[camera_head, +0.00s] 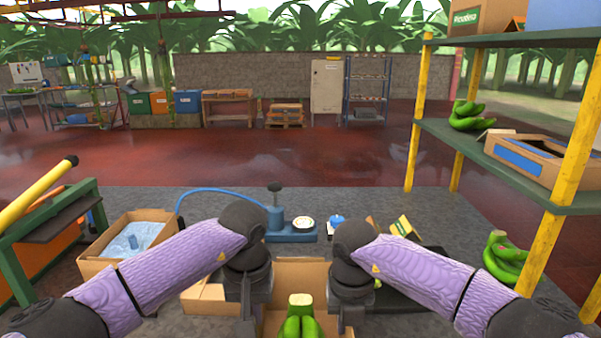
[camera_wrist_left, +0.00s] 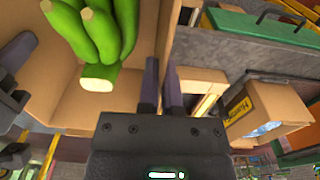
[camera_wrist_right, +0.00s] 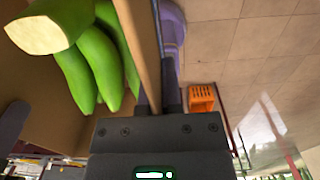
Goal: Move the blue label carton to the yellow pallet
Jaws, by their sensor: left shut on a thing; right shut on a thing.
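An open cardboard carton (camera_head: 300,268) stands in front of me between my arms, with green bananas (camera_head: 299,318) inside. My left gripper (camera_head: 247,312) is shut on its left side wall, and the left wrist view shows the bananas (camera_wrist_left: 95,30) inside it. My right gripper (camera_head: 345,318) is shut on the right side wall (camera_wrist_right: 143,40). No label on this carton can be seen. Another open carton with a blue panel (camera_head: 518,158) sits on the right shelf. I cannot make out a clearly yellow pallet; a wooden pallet (camera_head: 284,124) with crates stands far back.
A green shelf with yellow posts (camera_head: 414,135) stands at right, bananas (camera_head: 505,258) beneath it. A carton with clear plastic (camera_head: 133,240) is at left, beside a green-framed stand (camera_head: 55,225). A blue scale-like device (camera_head: 280,225) is ahead. The red floor (camera_head: 290,160) beyond is open.

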